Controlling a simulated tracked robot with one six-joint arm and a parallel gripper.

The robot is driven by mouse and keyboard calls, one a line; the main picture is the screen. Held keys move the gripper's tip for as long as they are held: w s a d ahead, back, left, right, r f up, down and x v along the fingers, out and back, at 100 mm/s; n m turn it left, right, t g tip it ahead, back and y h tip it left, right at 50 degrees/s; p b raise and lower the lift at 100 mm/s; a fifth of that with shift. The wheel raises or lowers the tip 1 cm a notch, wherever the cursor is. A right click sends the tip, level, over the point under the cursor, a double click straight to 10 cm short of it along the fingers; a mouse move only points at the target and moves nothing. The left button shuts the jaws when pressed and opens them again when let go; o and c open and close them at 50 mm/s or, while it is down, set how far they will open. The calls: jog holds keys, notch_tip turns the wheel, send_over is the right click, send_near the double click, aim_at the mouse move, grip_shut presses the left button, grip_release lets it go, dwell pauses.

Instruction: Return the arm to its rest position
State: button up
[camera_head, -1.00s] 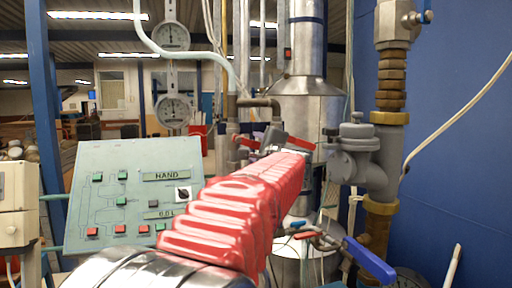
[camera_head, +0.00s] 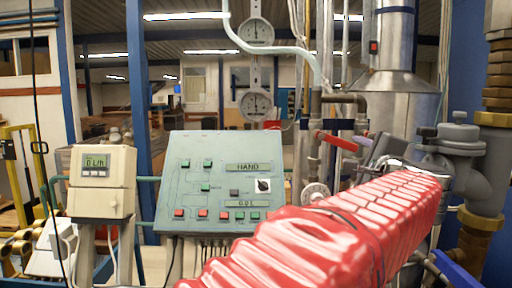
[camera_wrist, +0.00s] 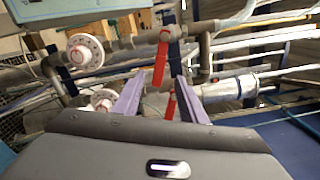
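My arm in its red ribbed sleeve (camera_head: 330,235) reaches from the bottom of the head view toward the pipework at right. A red lever handle (camera_wrist: 161,62) shows in the gap beyond the fingers, on a pipe. In the head view a red lever (camera_head: 337,141) is just left of the arm's end.
A green control panel (camera_head: 218,178) and a beige meter box (camera_head: 102,182) stand left of my arm. Two round gauges (camera_head: 256,104) hang behind. A grey valve fitting (camera_head: 455,140) and brass pipe are close at right, beside a blue lever (camera_head: 452,270). White dials (camera_wrist: 85,50) show in the wrist view.

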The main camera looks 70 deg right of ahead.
jog(key=shift+s+a, duration=0.2)
jog(key=shift+a, duration=0.5)
jog(key=shift+w, duration=0.1)
